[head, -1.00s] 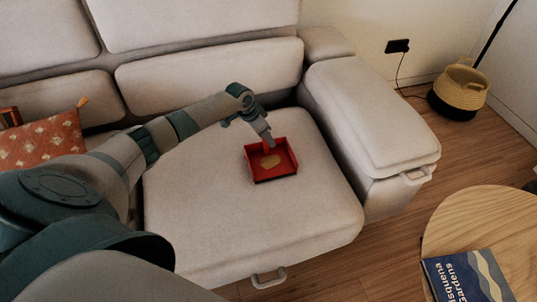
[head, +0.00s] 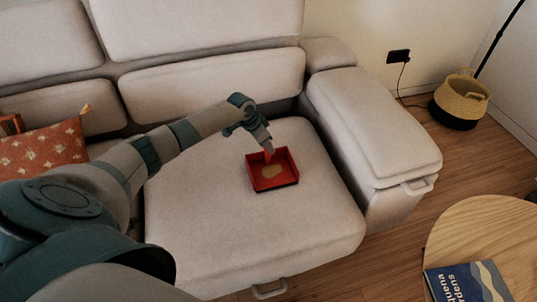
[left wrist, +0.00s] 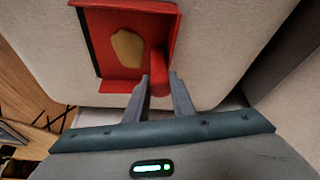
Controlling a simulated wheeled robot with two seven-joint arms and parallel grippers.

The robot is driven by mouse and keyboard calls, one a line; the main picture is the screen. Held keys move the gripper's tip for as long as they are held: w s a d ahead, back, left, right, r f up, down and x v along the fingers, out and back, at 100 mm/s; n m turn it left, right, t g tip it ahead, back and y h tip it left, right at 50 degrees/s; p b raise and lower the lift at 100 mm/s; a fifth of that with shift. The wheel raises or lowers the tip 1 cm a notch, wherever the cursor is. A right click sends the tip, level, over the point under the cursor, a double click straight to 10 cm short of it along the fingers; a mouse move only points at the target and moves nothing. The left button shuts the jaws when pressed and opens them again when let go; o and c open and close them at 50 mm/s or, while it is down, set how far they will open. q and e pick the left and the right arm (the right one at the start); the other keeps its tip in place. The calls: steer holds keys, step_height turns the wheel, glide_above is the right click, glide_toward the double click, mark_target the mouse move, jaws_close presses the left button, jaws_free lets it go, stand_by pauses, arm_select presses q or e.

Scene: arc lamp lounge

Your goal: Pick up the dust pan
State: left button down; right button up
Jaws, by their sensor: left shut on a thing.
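The red dust pan (head: 285,184) is on or just above the light sofa seat in the head view, its tray facing up with a flat tan patch (head: 271,172) inside. It also shows in the left wrist view (left wrist: 150,18), with its round red handle (left wrist: 158,68) pointing toward my gripper. My left gripper (head: 268,149) reaches down from the left and is shut on the handle, at the pan's back side. In the left wrist view the fingers (left wrist: 159,84) are on either side of the handle's end. My right gripper is not in view.
The sofa seat (head: 220,225) around the pan is clear. A sofa armrest (head: 375,125) rises to the right, and back cushions (head: 215,85) stand behind. An orange patterned pillow (head: 45,147) lies at left. A round wooden table (head: 480,235) with a book (head: 465,283) is at lower right.

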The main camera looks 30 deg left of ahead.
arm_select(q)
steer(key=shift+r, duration=0.15)
step_height(320, 180, up, 4)
steer(key=w+d+r, duration=0.4)
steer(key=d+r, duration=0.2)
steer(key=d, duration=0.5)
steer(key=shift+r+p, duration=0.35)
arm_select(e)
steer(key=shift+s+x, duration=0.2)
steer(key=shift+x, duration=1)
arm_select(q)
steer(key=shift+s+r, duration=0.1)
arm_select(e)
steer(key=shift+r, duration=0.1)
